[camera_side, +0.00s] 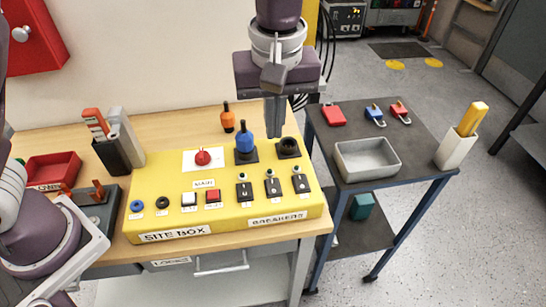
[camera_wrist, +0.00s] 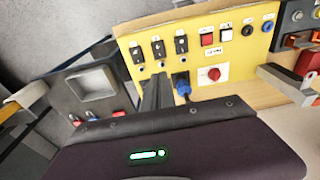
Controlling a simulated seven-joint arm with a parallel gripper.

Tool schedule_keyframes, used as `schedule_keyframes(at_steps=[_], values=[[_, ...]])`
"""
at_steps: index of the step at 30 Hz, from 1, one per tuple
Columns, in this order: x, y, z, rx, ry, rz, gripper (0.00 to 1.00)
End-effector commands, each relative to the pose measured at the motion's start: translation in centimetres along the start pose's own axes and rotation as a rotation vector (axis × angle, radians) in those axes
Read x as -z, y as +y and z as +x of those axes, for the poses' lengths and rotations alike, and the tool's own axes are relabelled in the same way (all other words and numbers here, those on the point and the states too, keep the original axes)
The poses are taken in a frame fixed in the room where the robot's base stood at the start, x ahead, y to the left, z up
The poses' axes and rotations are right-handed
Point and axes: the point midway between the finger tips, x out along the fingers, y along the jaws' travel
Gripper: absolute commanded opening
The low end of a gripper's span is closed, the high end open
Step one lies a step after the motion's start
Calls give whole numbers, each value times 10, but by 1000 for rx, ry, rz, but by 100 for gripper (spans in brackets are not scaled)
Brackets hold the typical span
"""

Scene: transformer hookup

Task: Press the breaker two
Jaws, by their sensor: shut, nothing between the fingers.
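The yellow site box (camera_side: 222,213) carries a row of three black breaker switches at its right, above a "BREAKERS" label. The middle breaker (camera_side: 272,188) also shows in the wrist view (camera_wrist: 158,48); its number is too small to read. The other breakers sit to its left (camera_side: 244,191) and right (camera_side: 300,184).
A blue plug (camera_side: 245,143) stands upright just left of my fingers. A red knob (camera_side: 203,158) and several buttons lie further left on the box. An orange-topped object (camera_side: 227,118) stands behind. A dark side table (camera_side: 350,122) with a grey tray (camera_side: 367,160) is at right.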

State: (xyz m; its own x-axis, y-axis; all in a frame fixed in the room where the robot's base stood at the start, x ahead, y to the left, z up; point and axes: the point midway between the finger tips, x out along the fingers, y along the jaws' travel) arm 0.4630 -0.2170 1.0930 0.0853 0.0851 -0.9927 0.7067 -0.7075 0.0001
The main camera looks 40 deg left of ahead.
Motion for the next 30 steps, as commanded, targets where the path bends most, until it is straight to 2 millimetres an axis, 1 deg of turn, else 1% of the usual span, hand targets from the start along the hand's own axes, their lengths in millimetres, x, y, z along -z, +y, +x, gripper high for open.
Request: schedule_keyframes(at_steps=[2,5,8,18,21,25,30], values=[[0,0,1,0,0,0,0],[0,-1,10,4,0,-1,0],[0,-1,28,5,-1,-1,0],[0,-1,103,5,-1,0,0],[0,-1,120,4,-1,-1,0],[0,-1,134,2,0,-1,0],[0,0,141,1,0,-1,0]])
